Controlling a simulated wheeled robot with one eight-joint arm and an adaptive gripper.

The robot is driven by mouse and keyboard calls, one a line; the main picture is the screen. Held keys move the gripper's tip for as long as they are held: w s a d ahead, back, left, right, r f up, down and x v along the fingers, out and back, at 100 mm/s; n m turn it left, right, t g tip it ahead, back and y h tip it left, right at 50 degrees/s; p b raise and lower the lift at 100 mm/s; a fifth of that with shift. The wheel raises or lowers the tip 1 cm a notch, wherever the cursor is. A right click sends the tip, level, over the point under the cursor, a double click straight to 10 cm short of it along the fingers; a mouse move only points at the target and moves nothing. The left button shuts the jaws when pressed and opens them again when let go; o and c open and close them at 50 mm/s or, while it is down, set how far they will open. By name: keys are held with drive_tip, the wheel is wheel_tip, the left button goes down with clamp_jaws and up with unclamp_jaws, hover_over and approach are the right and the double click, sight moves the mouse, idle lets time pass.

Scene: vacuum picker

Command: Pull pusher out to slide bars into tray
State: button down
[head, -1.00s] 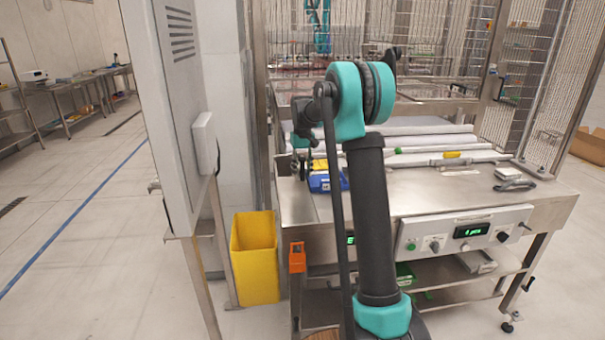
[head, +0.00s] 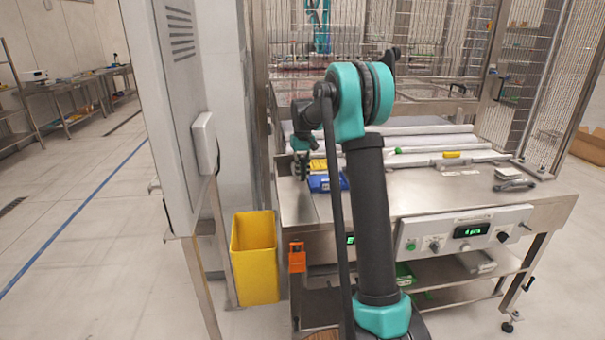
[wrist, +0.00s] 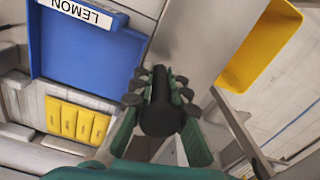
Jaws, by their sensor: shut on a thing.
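My gripper (wrist: 158,112) is shut around a black cylindrical handle (wrist: 161,117), taken to be the pusher's, with fingers on both sides. The rest of the pusher is not clear. In the head view my gripper (head: 300,165) is at the left end of the steel table. A blue tray (wrist: 90,50) labelled LEMON is at the upper left of the wrist view; it also shows in the head view (head: 319,184), partly behind my arm. Several yellow bars (wrist: 77,121) lie side by side next to the tray, apart from it. They also show in the head view (head: 318,166).
The steel table (head: 440,190) carries long white rails at the back and a small device (head: 508,173) at the right. A yellow bin (head: 254,257) stands on the floor at the left. A tall cabinet panel (head: 180,110) stands close to the table's left side.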

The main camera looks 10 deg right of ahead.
drive_tip(key=s, duration=1.7)
drive_tip(key=shift+s, duration=0.35)
drive_tip(key=c, duration=1.5)
unclamp_jaws()
drive_tip(key=shift+r, duration=0.1)
wheel_tip(320, 180, up, 12)
drive_tip(key=shift+f, duration=0.1)
